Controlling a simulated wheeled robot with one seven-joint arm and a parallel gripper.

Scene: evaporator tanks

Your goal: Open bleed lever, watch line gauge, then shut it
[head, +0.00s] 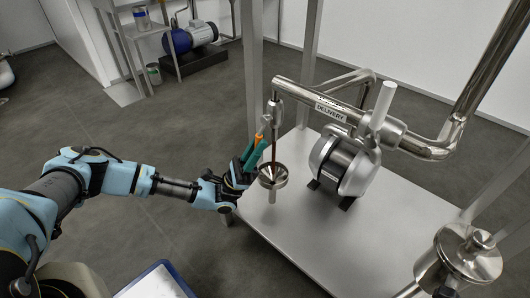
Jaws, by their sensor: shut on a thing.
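The bleed lever (259,138) has an orange grip and hangs down, slightly left, from a small metal valve (277,114) under the end of the steel pipe marked DELIVERY. My gripper (256,155), with green fingers, is shut on the lever's orange grip, which is partly hidden between the fingers. A thin brown stream (274,146) runs from below the valve down into a steel funnel (272,177). I cannot make out a line gauge in this view.
The delivery pipe (430,148) runs right above a metal pump (343,165) on a steel bench top (320,235). A frame post (252,70) stands close behind my gripper. A lidded steel vessel (460,262) stands at lower right. The floor at left is mostly clear.

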